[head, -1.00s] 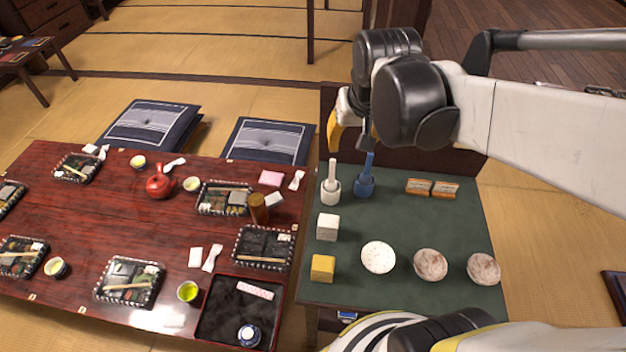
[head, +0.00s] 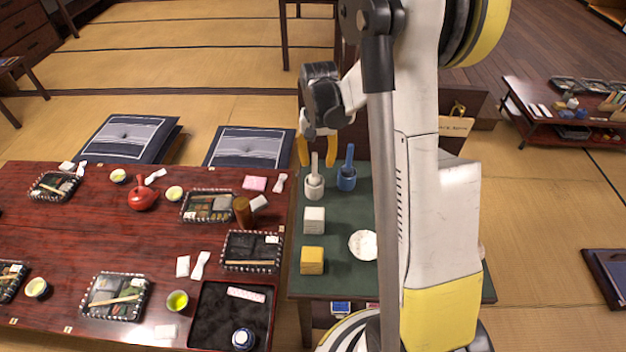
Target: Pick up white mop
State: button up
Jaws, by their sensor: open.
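The white mop (head: 314,163) stands upright in a white round holder (head: 314,190) at the back left of the green-topped table (head: 340,205). My gripper (head: 317,158) is open, its two yellow fingers pointing down at either side of the mop's handle in the picture. The handle's upper end shows between the fingertips. I cannot tell whether the fingers touch it or are at the same depth. The gripper is empty.
A blue mop (head: 347,165) in a blue holder stands close to the right. A white block (head: 314,220), a yellow block (head: 312,260) and a white round piece (head: 363,245) lie nearer. My arm hides the table's right part. The red lunch table (head: 110,230) adjoins at left.

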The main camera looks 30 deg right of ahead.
aim_at(315, 182)
jog(key=f+b, duration=0.1)
jog(key=f, duration=0.1)
jog(key=f+b, duration=0.1)
jog(key=f, duration=0.3)
jog(key=shift+w+a+f+b, duration=0.1)
jog(key=shift+w+a+b, duration=0.15)
jog(key=shift+a+b, duration=0.15)
grip_shut()
